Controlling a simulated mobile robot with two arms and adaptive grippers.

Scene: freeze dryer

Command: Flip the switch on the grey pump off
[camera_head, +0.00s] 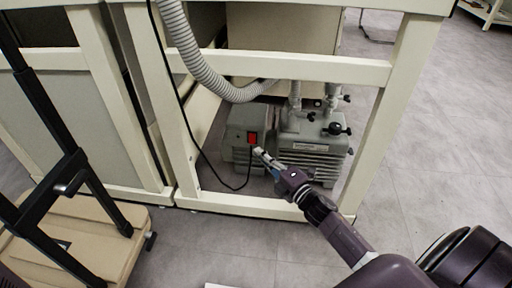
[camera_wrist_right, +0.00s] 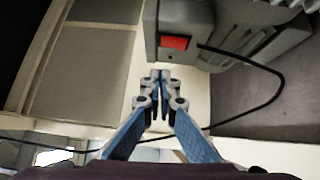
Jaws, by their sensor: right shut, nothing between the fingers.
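The grey pump (camera_head: 312,150) stands on the floor inside the cream frame, under the bench. Its red switch (camera_head: 252,138) is on the end face of the motor part, at the left. The red switch also shows in the right wrist view (camera_wrist_right: 175,42), on the grey housing (camera_wrist_right: 210,25). My right gripper (camera_head: 258,152) is shut and empty, with its tips close below and right of the switch in the head view. In the right wrist view, the fingertips (camera_wrist_right: 160,75) point just below the switch, apart from it in the picture. Contact cannot be told. My left gripper is not in view.
A cream frame rail (camera_head: 250,207) runs low in front of the pump, and an upright post (camera_head: 385,110) stands to its right. A black cable (camera_head: 195,150) hangs by the switch. A grey corrugated hose (camera_head: 200,65) curves above. A tan cart (camera_head: 85,235) stands at the left.

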